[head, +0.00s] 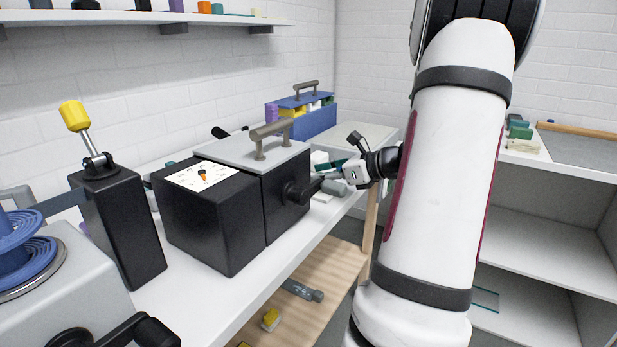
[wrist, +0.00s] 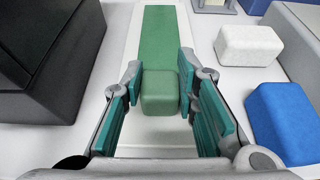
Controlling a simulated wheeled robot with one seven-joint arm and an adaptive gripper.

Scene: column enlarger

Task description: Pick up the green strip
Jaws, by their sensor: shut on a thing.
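The green strip (wrist: 160,35) shows in the wrist view as a long flat piece on a pale board, running away from me. At its near end is a raised green block (wrist: 161,92); I cannot tell where it joins the strip. My gripper (wrist: 160,88) has its teal-padded fingers on either side of this block and is shut on it. In the head view my gripper (head: 337,172) is at the bench's right side, just beyond the black box.
The black box (head: 215,215) with a grey handled lid stands close left of my gripper. A blue caddy (head: 312,122) is behind. In the wrist view a white block (wrist: 248,45) and a blue block (wrist: 284,120) lie to the right, and a dark box (wrist: 45,55) to the left.

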